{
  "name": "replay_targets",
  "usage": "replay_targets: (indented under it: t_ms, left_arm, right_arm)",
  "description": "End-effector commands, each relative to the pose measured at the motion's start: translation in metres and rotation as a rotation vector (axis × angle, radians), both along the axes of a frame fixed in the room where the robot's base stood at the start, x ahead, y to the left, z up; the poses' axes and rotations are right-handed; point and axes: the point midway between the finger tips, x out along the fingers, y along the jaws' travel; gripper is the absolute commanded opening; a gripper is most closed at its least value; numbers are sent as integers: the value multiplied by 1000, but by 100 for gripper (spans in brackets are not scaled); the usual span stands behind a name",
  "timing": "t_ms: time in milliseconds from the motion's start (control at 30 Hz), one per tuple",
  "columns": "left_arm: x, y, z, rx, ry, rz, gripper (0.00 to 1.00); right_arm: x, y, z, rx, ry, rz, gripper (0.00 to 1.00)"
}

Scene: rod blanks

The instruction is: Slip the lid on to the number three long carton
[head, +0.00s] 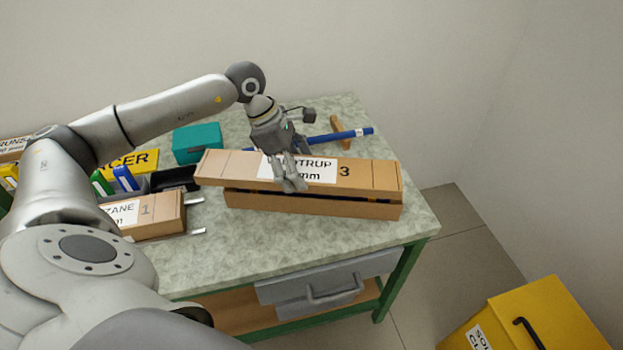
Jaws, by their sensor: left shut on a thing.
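The number three long carton (310,206) is an open brown box body lying lengthwise near the right front of the bench. Its brown lid (224,168), with a white label and a black 3, is over it. The lid sticks out past the carton's left end, and a dark gap shows between them toward the left. At the right the lid's edge looks close to the carton; I cannot tell if they touch. My left gripper (292,184) is shut on the lid near its middle, its fingers hiding part of the label. My right gripper is not in view.
A carton marked 1 (155,213) lies at left on the green-grey bench (245,251). A teal box (198,143), a black tray (175,179) and a blue rod (350,134) lie behind. A yellow bin (530,320) stands at the lower right. The bench front is clear.

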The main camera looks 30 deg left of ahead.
Motion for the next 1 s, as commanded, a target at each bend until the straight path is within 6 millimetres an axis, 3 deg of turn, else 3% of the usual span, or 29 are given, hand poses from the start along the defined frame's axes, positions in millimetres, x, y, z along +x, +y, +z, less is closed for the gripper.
replay_targets:
  t_ms: [100, 233, 467, 700, 1000]
  left_arm:
    - [17, -7, -23, -3, 7, 0, 61]
    - [29, -11, -39, -1, 5, 1, 61]
    - [38, -14, -52, 0, 4, 0, 61]
    - [38, -14, -81, 0, 6, 1, 61]
    - [38, -13, -86, 1, 4, 0, 61]
  right_arm:
    - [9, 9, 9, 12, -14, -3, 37]
    - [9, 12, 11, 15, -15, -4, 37]
    - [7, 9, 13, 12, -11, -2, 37]
    - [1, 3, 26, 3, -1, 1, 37]
    - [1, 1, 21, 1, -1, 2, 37]
